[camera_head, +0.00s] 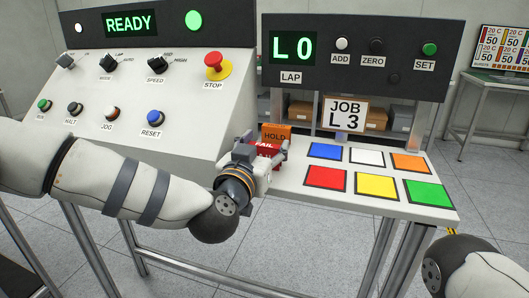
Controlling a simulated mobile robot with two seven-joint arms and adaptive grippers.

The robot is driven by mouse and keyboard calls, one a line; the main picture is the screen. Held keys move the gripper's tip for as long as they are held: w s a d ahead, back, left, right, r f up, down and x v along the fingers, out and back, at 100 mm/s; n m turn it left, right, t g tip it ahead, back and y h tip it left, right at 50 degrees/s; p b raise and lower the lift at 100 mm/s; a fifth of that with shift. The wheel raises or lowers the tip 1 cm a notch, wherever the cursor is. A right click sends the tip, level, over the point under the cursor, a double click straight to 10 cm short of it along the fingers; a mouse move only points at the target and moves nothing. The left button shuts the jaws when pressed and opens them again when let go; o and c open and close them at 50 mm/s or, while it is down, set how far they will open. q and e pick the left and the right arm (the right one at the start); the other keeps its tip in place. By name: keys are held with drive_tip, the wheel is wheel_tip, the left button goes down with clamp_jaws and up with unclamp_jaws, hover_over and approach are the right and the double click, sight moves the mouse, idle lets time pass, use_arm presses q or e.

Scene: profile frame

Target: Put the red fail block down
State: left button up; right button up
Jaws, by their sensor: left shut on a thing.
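The red FAIL block (264,144) is at the left end of the white table (290,194), with its lower part hidden by my gripper. My left gripper (268,153) is shut on the red FAIL block. I cannot tell whether the block touches the table. An orange HOLD block (277,132) shows just behind the red block. My right arm shows at the lower right corner, but its gripper is out of view.
Coloured squares lie on the table: blue (325,151), white (367,157), orange (411,163), red (326,179), yellow (376,186) and green (428,193). A JOB L3 sign (346,114) stands behind them. A control console (150,90) is at the left.

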sight(264, 145)
use_arm(q)
wheel_tip(264, 145, up, 4)
drive_tip(key=shift+f+p, duration=0.15)
drive_tip(key=shift+p, duration=0.2)
drive_tip(key=s+d+r+p, duration=0.2)
drive_tip(key=s+r, duration=0.3)
drive_tip(key=s, duration=0.1)
drive_tip(key=s+d+r+p, duration=0.1)
drive_tip(key=s+d+r, duration=0.25)
drive_tip(key=s, duration=0.35)
drive_tip(key=s+a+f+n+y, duration=0.2)
drive_tip(key=a+f+y, duration=0.1)
drive_tip(key=a+f, duration=1.05)
drive_tip(key=s+a+f+y, duration=0.1)
drive_tip(key=s+a+f, duration=0.3)
drive_tip(key=s, duration=0.3)
drive_tip(key=s+a+f+n+t+y, duration=0.1)
drive_tip(key=s+a+f, duration=0.4)
drive_tip(key=s, duration=0.2)
drive_tip(key=shift+s+a+y, duration=0.25)
drive_tip(key=shift+a+y, duration=0.05)
use_arm(e)
drive_tip(key=w+r+t, duration=0.1)
drive_tip(key=w+r, duration=0.3)
drive_tip(key=r, duration=0.1)
drive_tip(key=shift+w+t, duration=0.35)
drive_tip(key=shift+t, duration=0.05)
